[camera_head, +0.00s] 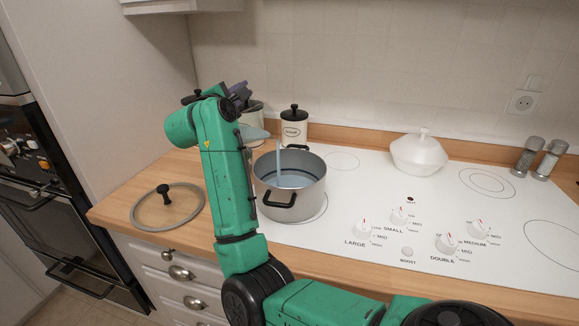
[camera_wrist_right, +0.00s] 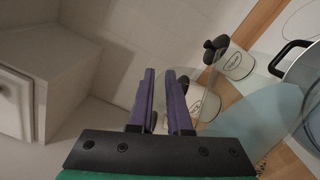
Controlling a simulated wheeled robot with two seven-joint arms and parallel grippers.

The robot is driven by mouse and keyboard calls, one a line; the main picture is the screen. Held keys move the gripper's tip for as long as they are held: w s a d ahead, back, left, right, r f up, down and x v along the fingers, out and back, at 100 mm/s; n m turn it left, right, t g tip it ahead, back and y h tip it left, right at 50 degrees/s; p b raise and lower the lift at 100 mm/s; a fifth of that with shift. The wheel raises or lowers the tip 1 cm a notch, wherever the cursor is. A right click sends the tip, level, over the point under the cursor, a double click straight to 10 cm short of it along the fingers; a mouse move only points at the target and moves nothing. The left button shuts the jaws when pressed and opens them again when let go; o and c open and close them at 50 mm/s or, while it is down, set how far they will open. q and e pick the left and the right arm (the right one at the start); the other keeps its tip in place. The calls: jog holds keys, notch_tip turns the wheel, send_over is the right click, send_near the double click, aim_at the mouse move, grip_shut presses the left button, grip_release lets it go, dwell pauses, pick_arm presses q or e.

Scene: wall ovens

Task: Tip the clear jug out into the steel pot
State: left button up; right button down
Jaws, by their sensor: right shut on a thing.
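The steel pot (camera_head: 311,197) stands on the white cooktop in the head view, with black handles and bluish liquid inside. The clear jug (camera_head: 254,133) is tilted at the pot's upper left, mostly hidden behind my right arm. A thin pale stream (camera_head: 279,160) falls from it into the pot. My right gripper (camera_head: 239,91) is shut on the jug. In the right wrist view, its purple fingers (camera_wrist_right: 164,92) are close together at the jug, and pale blue liquid (camera_wrist_right: 258,112) shows in the jug. The pot's rim shows at right. My left gripper is out of view.
A glass lid (camera_head: 168,208) lies on the wooden counter left of the pot. Lidded canisters (camera_head: 294,132) stand behind the pot. A white lidded dish (camera_head: 418,155) and two shakers (camera_head: 538,157) stand at the back right. Knobs (camera_head: 401,214) sit on the cooktop's front.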

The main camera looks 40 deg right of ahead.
jog(key=shift+s+d+r, duration=0.1)
jog(key=shift+s+r, duration=0.2)
jog(key=shift+d+r+m, duration=0.1)
jog(key=shift+r+m, duration=0.05)
jog(key=shift+m, duration=0.25)
